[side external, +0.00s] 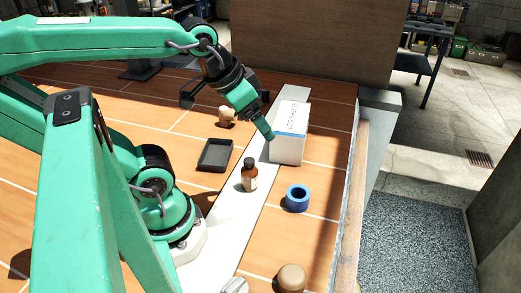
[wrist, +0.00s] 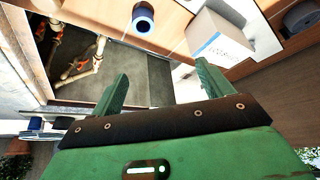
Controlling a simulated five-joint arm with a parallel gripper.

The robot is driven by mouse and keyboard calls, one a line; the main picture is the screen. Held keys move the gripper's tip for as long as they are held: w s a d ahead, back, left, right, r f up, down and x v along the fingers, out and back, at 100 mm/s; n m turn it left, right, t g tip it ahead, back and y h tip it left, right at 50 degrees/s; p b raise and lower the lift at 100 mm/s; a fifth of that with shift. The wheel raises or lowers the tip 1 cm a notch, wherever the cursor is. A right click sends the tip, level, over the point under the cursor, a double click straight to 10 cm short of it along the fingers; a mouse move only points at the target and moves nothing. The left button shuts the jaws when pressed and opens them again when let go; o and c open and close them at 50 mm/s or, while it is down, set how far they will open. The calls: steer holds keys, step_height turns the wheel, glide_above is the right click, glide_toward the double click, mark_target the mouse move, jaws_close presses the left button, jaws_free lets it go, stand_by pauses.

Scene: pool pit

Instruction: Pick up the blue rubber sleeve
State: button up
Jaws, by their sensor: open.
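The blue rubber sleeve (side external: 297,198) is a short, thick ring standing on the wooden work surface, right of the pale strip. It also shows at the top of the wrist view (wrist: 142,20), beyond my fingertips. My gripper (side external: 268,135) is up and behind the sleeve in the side view, near the white box. In the wrist view my gripper (wrist: 161,76) has its two green fingers apart with nothing between them. The sleeve is clear of the fingers, and no part of it is hidden in the side view.
A white box (side external: 289,133) stands behind the sleeve, close to my gripper. A brown bottle (side external: 249,176) stands left of the sleeve, with a black tray (side external: 215,155) farther left. A rounded tan object (side external: 291,277) is at the front. The wrist view shows a pit with pipes (wrist: 84,62).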

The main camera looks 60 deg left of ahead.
steer(key=w+d+f+n+g, duration=0.2)
steer(key=w+f+n, duration=0.2)
steer(key=f, duration=0.4)
steer(key=w+d+f+n+g, duration=0.2)
steer(key=w+f+n+g, duration=0.1)
steer(key=f, duration=0.5)
steer(key=shift+w+d+n+g, duration=0.3)
steer(key=shift+w+n, duration=0.4)
steer(key=shift+w, duration=0.65)
steer(key=shift+f, duration=0.1)
steer(key=shift+f, duration=1.25)
steer(key=shift+f, duration=0.1)
